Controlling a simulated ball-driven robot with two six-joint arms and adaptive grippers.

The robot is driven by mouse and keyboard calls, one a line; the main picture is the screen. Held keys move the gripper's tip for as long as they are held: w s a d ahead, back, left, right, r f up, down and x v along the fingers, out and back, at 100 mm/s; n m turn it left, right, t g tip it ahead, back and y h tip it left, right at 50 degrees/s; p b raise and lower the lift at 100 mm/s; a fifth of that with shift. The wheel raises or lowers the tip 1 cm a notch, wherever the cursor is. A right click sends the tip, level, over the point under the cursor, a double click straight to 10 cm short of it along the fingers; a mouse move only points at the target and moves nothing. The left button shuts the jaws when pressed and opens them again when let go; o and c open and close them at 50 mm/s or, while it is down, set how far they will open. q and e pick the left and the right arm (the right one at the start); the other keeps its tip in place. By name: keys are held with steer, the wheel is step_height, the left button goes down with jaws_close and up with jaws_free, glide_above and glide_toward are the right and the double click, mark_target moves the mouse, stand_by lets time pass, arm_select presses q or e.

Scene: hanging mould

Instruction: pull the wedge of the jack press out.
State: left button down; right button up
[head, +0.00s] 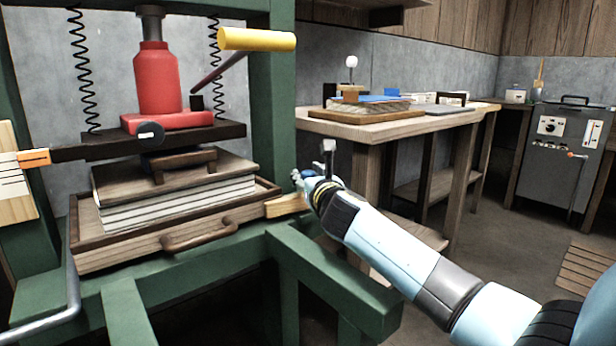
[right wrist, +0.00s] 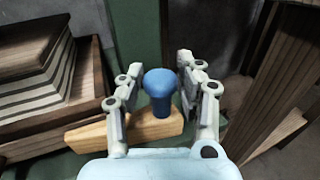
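The jack press holds a red jack (head: 158,85) above a stack of boards in a wooden tray (head: 150,245). The pale wooden wedge (head: 284,206) sticks out at the tray's right end. In the right wrist view the wedge (right wrist: 90,136) carries an upright blue knob (right wrist: 160,88). My right gripper (head: 312,180) is at the wedge's outer end. In the right wrist view the right gripper (right wrist: 160,64) is open, with a finger on each side of the knob. A gap shows on the left of the knob; contact on the right is unclear. My left gripper is not in view.
The green press frame (head: 330,270) runs below and beside the wedge. A yellow-gripped jack lever (head: 257,39) juts out above. A wooden workbench (head: 400,123) with several items stands behind. A grey cabinet (head: 568,150) is at the far right. Open floor lies between.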

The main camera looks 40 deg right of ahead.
jaws_close()
